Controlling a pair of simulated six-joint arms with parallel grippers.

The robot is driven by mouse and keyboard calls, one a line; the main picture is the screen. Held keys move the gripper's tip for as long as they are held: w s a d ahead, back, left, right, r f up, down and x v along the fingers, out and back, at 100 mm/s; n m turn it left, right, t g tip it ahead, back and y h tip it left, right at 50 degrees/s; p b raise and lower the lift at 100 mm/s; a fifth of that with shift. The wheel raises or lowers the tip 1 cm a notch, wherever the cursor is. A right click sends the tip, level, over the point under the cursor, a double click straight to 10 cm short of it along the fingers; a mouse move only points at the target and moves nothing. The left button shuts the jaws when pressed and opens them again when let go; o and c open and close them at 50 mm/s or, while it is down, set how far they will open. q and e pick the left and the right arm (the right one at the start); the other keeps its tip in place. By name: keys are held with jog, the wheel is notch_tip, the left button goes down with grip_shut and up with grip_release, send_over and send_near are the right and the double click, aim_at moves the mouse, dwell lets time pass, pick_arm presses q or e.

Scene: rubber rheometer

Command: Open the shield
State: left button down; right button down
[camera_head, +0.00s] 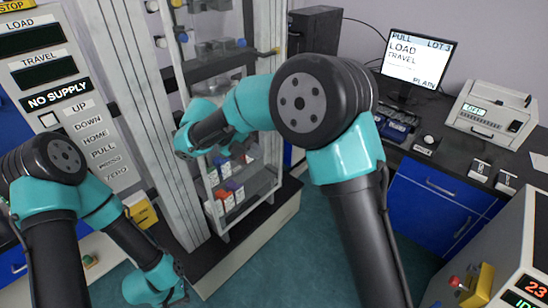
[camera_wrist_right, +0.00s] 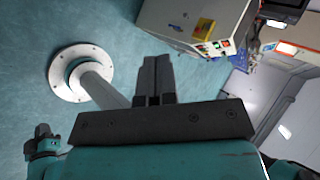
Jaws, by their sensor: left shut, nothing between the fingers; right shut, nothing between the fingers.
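The shield (camera_head: 218,232) looks like a clear panel in a tall pale frame on the front of the testing machine, in the middle left of the head view. It appears closed across the machine's front, though my right arm covers part of it. My right gripper (camera_wrist_right: 157,75) is shut and empty in the right wrist view, above the floor. In the head view its wrist is in front of the shield's frame, and its fingers are hidden. My left gripper (camera_head: 180,298) is low at the bottom of the head view, shut, apart from the shield.
A control panel (camera_head: 45,72) reading NO SUPPLY stands at the left. Red-and-white small boxes (camera_head: 222,200) sit behind the shield. A desk with blue drawers (camera_head: 432,208), a monitor (camera_head: 415,62) and a benchtop device (camera_head: 490,112) are at the right. Green floor (camera_head: 310,270) is clear centrally.

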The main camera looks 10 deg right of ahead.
jog(key=d+r+x, duration=0.2)
jog(key=x, duration=1)
jog(key=shift+f, duration=0.15)
dwell(1.4)
jog(key=v, duration=1.7)
pick_arm(q)
jog(key=c, duration=1.8)
grip_release()
jog(key=shift+c, duration=0.2)
pick_arm(e)
jog(key=shift+s, duration=0.1)
